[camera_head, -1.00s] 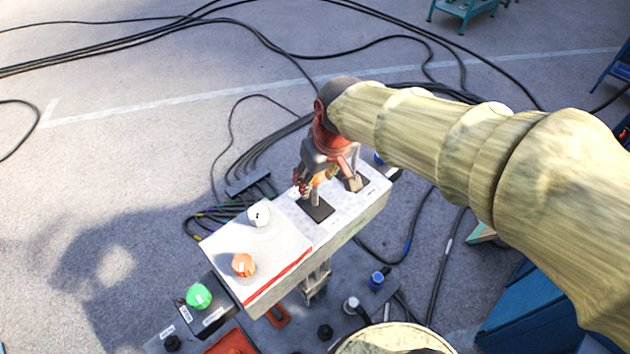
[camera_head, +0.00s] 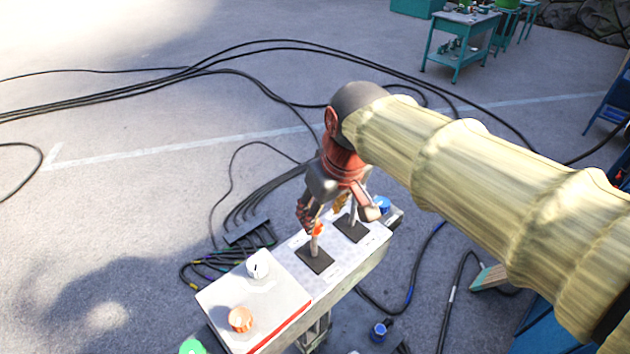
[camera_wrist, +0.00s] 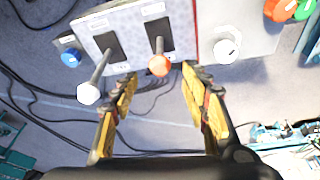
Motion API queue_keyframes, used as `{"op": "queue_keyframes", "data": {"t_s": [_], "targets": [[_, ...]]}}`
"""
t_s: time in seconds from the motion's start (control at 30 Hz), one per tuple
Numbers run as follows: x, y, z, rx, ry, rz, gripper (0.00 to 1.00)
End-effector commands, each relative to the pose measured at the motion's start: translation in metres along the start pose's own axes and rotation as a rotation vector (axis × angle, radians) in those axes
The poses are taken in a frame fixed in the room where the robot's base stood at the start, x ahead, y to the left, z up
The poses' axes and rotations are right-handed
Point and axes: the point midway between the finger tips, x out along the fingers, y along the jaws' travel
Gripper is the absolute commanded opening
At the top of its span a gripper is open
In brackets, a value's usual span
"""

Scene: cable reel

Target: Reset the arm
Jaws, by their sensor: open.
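A white control panel (camera_head: 338,272) has two levers in black slots. One lever has an orange tip (camera_head: 316,229), which also shows in the wrist view (camera_wrist: 159,65). The other lever has a white tip (camera_wrist: 88,93). My gripper (camera_head: 340,212) is open and empty above the levers. In the wrist view the orange tip stands between my spread fingertips (camera_wrist: 160,78), with clear space on both sides. The white tip is outside, left of the left finger. In the head view my gripper hides part of the white-tipped lever.
The panel also has a white knob (camera_head: 258,264), an orange knob (camera_head: 240,319) and a blue knob (camera_head: 382,204). A green knob (camera_head: 192,347) is at the bottom edge. Black cables (camera_head: 240,62) lie across the floor. A teal table (camera_head: 462,40) stands far back; the floor left is open.

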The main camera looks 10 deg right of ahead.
Motion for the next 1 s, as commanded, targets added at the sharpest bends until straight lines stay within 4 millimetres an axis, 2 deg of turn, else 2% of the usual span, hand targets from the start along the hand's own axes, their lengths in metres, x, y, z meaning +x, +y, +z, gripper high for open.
{"op": "queue_keyframes", "data": {"t_s": [0.2,0.27,0.37,0.5,0.8,0.9,1.0], "targets": [[0.001,0.001,-0.002,0.025,0.007,0.002,0.46],[0.011,0.0,0.008,0.047,-0.006,0.003,0.46],[0.025,0.001,0.035,0.09,-0.006,0.011,0.46],[0.056,0.011,0.088,0.173,0.023,0.036,0.46],[0.118,0.031,0.184,0.315,0.11,0.099,0.46],[0.129,0.036,0.202,0.343,0.139,0.117,0.46],[0.131,0.04,0.208,0.363,0.166,0.13,0.46]]}}
